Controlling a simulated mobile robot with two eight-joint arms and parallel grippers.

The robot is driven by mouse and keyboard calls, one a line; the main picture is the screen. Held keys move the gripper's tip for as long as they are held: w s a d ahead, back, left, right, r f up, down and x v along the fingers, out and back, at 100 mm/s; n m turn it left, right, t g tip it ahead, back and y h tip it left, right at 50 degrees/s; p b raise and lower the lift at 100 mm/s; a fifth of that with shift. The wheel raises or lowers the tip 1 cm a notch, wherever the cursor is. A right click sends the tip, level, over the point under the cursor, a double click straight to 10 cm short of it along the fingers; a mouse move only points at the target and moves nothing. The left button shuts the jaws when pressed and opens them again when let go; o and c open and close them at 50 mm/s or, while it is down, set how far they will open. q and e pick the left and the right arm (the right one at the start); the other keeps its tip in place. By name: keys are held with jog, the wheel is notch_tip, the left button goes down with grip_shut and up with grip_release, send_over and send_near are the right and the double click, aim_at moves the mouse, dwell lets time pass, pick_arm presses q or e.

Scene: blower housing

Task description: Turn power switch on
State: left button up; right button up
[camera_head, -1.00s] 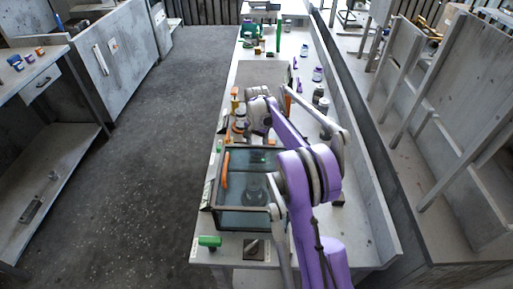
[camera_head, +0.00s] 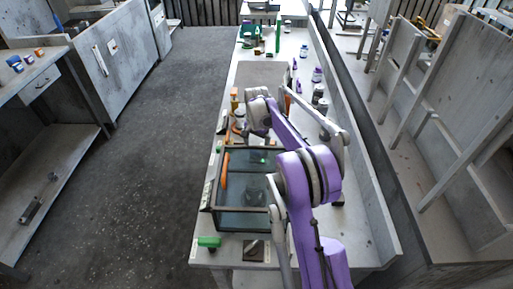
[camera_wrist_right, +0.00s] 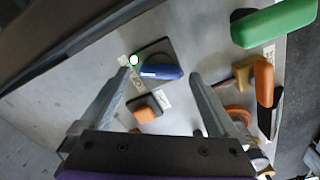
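In the right wrist view, a blue lever-like handle (camera_wrist_right: 161,72) lies on a dark square plate (camera_wrist_right: 152,50) on the grey bench top. A small white round spot with a green rim (camera_wrist_right: 134,60) shows at the plate's left edge. I cannot tell for sure which part is the power switch. My right gripper (camera_wrist_right: 162,75) is open and empty, its two fingers on either side of the blue handle in the picture. Contact with the handle cannot be made out. In the head view the right arm's purple links hide much of the bench around the gripper. My left gripper is not in view.
A green handle (camera_wrist_right: 274,23), an orange handle (camera_wrist_right: 263,82) and an orange-black block (camera_wrist_right: 145,108) with labels are close by in the wrist view. In the head view a glass-walled box (camera_head: 240,217) stands at the near bench end.

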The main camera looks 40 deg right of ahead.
notch_tip(320, 180, up, 11)
jog(key=shift+p, duration=0.3)
dwell(0.4)
jog(key=shift+f, duration=0.1)
dwell(0.4)
